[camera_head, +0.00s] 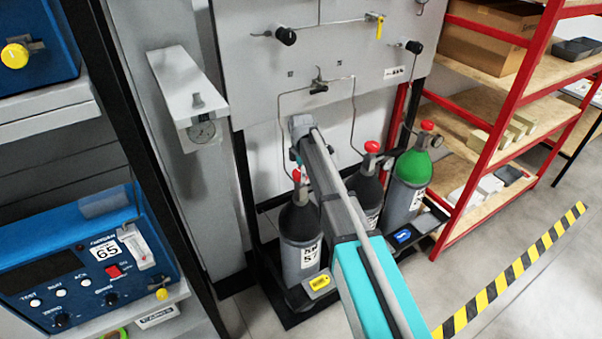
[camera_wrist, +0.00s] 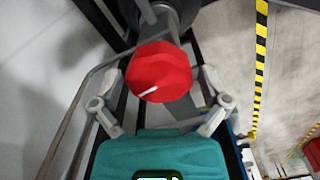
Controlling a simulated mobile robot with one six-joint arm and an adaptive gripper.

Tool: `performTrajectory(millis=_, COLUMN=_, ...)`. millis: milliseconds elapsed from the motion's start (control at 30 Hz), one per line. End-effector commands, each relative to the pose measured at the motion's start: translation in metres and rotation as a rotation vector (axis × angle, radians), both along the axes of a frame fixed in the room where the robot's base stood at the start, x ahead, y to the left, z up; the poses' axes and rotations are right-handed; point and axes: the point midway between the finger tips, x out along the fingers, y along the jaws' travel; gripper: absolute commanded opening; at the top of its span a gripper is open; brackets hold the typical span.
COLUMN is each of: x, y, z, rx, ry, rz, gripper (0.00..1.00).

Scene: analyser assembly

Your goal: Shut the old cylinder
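Three gas cylinders stand below the grey panel in the head view. The left one (camera_head: 300,234) is dark with a grey lower body, a label that seems to read 57 and a red knob (camera_head: 297,176). The middle dark cylinder (camera_head: 369,193) is partly hidden by my arm. The right one (camera_head: 413,168) has a green top. No label shows which is old. My gripper (camera_wrist: 158,80) is open in the wrist view, its fingers on either side of a red valve knob (camera_wrist: 160,72) with a white mark. A gap shows on both sides. In the head view my gripper is largely hidden at the left cylinder.
The grey panel (camera_head: 262,75) with valves and thin pipes rises behind the cylinders. A white bracket with a gauge (camera_head: 202,131) is at left. A red-framed shelf (camera_head: 487,142) stands at right. Yellow-black floor tape (camera_head: 515,270) borders clear floor.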

Motion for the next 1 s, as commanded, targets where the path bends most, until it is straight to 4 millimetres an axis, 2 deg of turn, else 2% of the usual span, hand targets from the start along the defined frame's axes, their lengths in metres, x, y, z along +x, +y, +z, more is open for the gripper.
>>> performTrajectory(millis=33, x=0.0, y=-0.0001, z=0.0, rx=0.0, ry=0.0, rz=0.0, gripper=0.76)
performTrajectory(millis=267, x=-0.0003, y=-0.0002, z=-0.0001, rx=0.0, ry=0.001, rz=0.0, gripper=0.33)
performTrajectory(millis=667, x=-0.0014, y=0.0002, z=-0.0001, rx=0.001, ry=0.002, rz=-0.054, gripper=0.34)
performTrajectory(millis=1000, x=-0.0029, y=-0.0003, z=-0.0002, rx=-0.001, ry=0.003, rz=-0.26, gripper=0.34)
